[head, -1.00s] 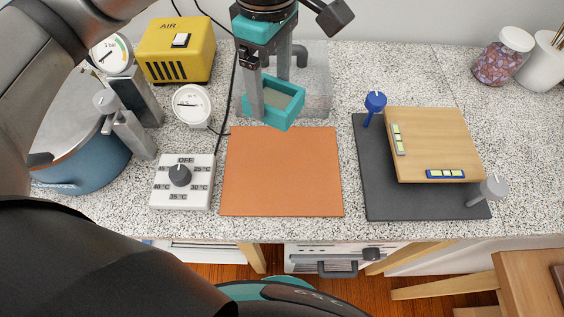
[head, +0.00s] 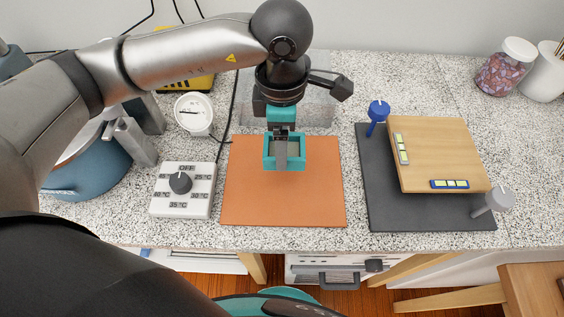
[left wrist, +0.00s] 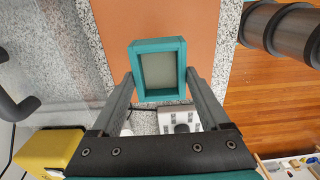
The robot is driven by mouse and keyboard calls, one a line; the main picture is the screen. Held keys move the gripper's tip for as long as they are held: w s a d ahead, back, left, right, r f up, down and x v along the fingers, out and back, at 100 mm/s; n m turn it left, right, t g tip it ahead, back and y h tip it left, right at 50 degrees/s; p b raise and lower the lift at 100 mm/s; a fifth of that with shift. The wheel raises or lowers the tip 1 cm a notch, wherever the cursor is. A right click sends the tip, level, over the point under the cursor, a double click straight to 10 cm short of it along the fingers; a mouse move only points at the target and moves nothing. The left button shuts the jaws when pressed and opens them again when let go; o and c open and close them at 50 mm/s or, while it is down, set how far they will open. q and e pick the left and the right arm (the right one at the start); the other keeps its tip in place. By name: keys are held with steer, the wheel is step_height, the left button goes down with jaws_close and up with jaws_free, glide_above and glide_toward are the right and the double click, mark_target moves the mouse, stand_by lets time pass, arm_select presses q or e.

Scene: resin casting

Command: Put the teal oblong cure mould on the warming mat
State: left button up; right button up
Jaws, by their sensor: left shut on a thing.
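The teal oblong cure mould (head: 302,165) is an open box with grey-beige inside. In the head view it is over the far part of the orange warming mat (head: 282,200). My left gripper (head: 284,150) is shut on the mould from the far side. In the left wrist view the fingers of my left gripper (left wrist: 158,82) flank the mould (left wrist: 159,97), with the mat (left wrist: 140,20) behind it. I cannot tell whether the mould touches the mat. My right gripper is not in view.
A dial controller (head: 182,190) stands left of the mat, with a round white gauge (head: 193,113) behind it. A dark mat (head: 415,212) with a wooden board (head: 440,150) and two clamps lies to the right. A blue pot (head: 85,175) stands at the left. The mat's near part is clear.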

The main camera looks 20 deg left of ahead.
arm_select(q)
step_height(320, 180, down, 8)
steer(key=shift+r+b, duration=0.25)
steer(key=shift+b, duration=0.1)
steer(key=o, duration=1)
steer(key=shift+f, duration=0.2)
steer(key=o, duration=0.3)
steer(key=shift+r, duration=0.1)
steer(key=shift+r, duration=0.5)
step_height(320, 180, up, 11)
steer(key=shift+r+p, duration=0.2)
steer(key=shift+p, duration=0.35)
